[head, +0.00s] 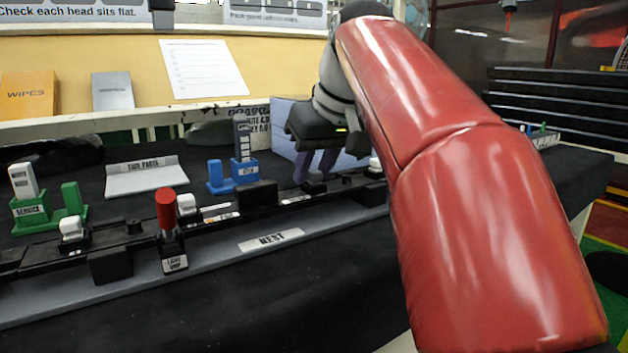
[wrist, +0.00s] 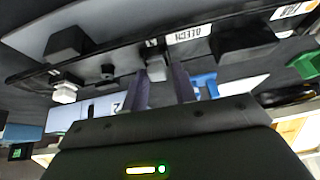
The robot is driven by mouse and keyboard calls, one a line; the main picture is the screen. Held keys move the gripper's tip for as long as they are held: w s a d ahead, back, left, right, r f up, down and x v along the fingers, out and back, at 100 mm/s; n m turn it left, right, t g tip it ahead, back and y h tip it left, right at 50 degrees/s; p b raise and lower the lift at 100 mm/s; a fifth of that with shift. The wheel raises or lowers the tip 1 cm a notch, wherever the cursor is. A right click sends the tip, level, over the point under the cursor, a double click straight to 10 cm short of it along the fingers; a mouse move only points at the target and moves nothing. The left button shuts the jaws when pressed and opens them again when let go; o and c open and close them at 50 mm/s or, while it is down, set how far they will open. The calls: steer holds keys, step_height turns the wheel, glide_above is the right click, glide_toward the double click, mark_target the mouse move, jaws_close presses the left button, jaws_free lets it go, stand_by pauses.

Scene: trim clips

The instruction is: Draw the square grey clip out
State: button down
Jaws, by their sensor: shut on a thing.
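My gripper (head: 316,178) reaches down over the black rail (head: 130,262) at its right part. In the wrist view its two purple-grey fingers (wrist: 161,88) are on either side of the square grey clip (wrist: 156,70) and shut on it. The clip is at the rail, by a dark block; I cannot tell how far it sits in. In the head view the fingers and the dark block leave the clip hard to make out.
Black table in front is clear.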

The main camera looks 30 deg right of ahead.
steer(key=c, duration=1.4)
jaws_free()
steer(key=shift+d, duration=0.1)
steer(key=shift+o, duration=0.2)
steer(key=shift+r+p, duration=0.25)
steer(key=shift+p, duration=0.15)
jaws_close()
